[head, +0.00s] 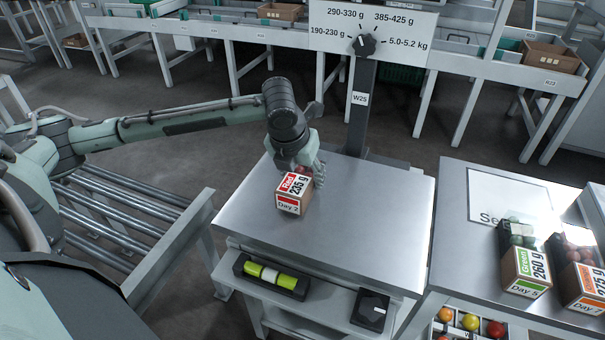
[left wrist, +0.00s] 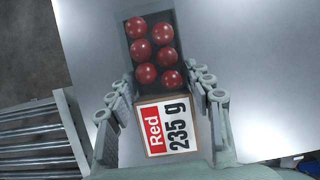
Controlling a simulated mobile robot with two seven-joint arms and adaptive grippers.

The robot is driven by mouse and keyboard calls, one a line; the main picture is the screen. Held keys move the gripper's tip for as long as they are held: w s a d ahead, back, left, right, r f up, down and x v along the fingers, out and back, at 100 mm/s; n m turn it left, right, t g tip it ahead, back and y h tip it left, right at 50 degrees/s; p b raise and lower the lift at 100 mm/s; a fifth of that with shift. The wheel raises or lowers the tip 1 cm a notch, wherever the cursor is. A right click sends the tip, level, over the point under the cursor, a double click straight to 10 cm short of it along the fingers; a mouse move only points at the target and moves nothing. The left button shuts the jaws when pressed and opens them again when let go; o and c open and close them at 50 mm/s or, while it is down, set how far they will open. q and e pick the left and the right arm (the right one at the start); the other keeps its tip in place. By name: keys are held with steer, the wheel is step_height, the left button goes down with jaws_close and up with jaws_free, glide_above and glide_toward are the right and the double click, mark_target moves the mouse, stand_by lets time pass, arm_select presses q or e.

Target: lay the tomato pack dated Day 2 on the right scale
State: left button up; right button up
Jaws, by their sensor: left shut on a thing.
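The tomato pack dated Day 2 (head: 293,192) has a red label reading Red 235 g. In the left wrist view the pack (left wrist: 165,127) shows several red tomatoes in its dark tray. My left gripper (head: 306,172) is shut on this pack, with a finger on each side, and it also shows in the left wrist view (left wrist: 168,95). My right gripper is not in view.
A sign with weight ranges and a dial (head: 364,44) stands behind the plate. On the steel table at right (head: 455,235) are a Green 260 g Day 5 pack (head: 525,270) and a 275 g Day 7 pack (head: 582,285). A roller conveyor (head: 120,205) lies left. The plate's right part is clear.

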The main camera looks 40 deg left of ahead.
arm_select(q)
steer(key=shift+f, duration=0.3)
steer(key=o, duration=1.4)
steer(key=v, duration=1.2)
steer(key=shift+s, duration=0.1)
steer(key=shift+f, duration=0.1)
